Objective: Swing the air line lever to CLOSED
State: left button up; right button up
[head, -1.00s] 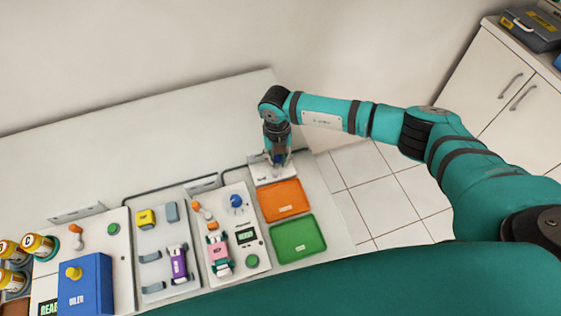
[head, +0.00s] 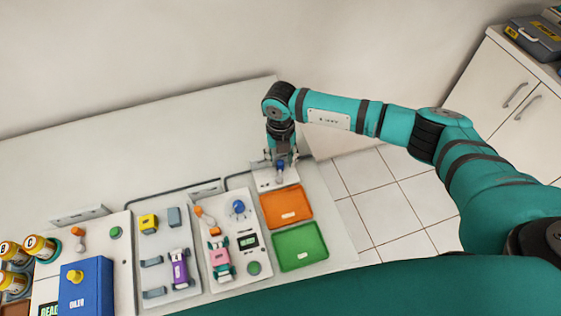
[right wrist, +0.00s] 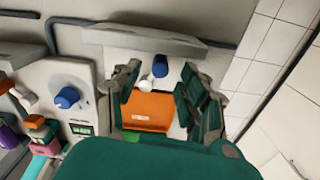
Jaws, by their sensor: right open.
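The air line lever has a blue handle (right wrist: 160,66) and a pale stem, standing on a white plate (head: 265,182) at the back right of the counter. In the head view the blue handle (head: 280,166) shows just under my right gripper (head: 283,162). In the right wrist view the right gripper (right wrist: 160,95) is open, with one finger on each side of the lever. I cannot tell whether a finger touches it. Any OPEN or CLOSED marking is too small or hidden to read. My left gripper is not in view.
An orange tray (head: 270,215) and a green tray (head: 283,255) lie in front of the lever plate. To the left stand a panel with a blue knob (head: 238,207) and an orange lever (head: 204,213). A wall rises behind; the counter ends at the right.

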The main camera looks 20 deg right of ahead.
aim_at(281, 162)
notch_tip(281, 162, up, 9)
dwell(0.3)
jog(key=shift+c, duration=0.2)
